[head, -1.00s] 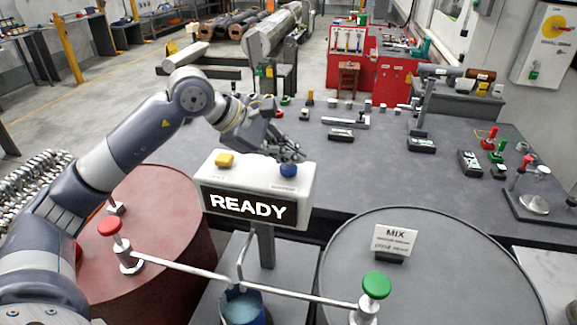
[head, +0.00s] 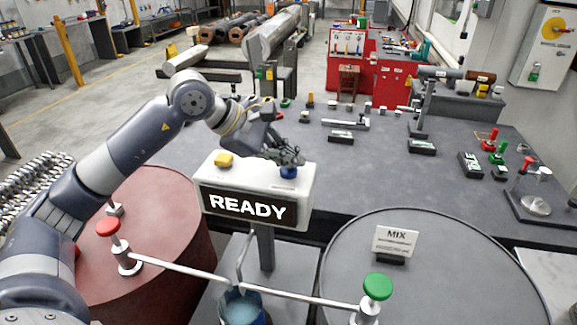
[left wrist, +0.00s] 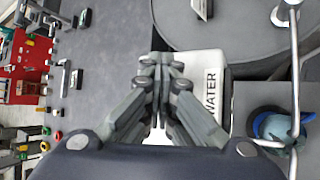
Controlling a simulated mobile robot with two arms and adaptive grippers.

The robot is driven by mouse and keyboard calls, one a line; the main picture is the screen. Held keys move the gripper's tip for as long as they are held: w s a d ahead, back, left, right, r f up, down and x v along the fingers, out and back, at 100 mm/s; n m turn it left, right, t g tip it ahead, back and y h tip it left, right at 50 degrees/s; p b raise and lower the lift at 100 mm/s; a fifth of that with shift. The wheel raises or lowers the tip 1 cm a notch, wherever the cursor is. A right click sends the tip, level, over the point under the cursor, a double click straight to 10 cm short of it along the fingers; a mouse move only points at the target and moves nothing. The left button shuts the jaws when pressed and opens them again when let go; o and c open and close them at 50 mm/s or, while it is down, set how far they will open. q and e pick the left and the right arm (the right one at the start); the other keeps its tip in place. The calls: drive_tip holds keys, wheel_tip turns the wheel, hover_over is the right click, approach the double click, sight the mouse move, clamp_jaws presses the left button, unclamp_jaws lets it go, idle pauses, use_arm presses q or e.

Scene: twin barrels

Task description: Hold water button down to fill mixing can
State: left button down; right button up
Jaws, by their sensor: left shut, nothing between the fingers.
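A white control box (head: 209,172) with a "READY" display carries a yellow button (head: 224,159) on the left and a blue button (head: 289,172) on the right. In the left wrist view the box (left wrist: 211,65) shows the word "WATER". My left gripper (head: 288,158) is shut and empty, its fingertips right over the blue button; whether they press it I cannot tell. In the left wrist view the gripper (left wrist: 158,68) hides the button. The blue mixing can (head: 243,311) stands below the box under the spouts, with light blue inside. My right gripper is not in view.
A red barrel (head: 165,205) with a red-knobbed valve stands left, and a grey barrel (head: 440,270) with a "MIX" sign (head: 395,240) and green-knobbed valve (head: 377,287) stands right. Behind is a grey table (head: 400,185) with several small tools.

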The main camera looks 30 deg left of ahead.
sight(289, 171)
use_arm(q)
drive_tip(key=shift+r+p, duration=0.6)
drive_tip(key=shift+r, duration=0.3)
wheel_tip(289, 171, up, 5)
drive_tip(key=p, duration=0.3)
drive_tip(key=shift+p, duration=0.3)
drive_tip(key=shift+f, duration=0.1)
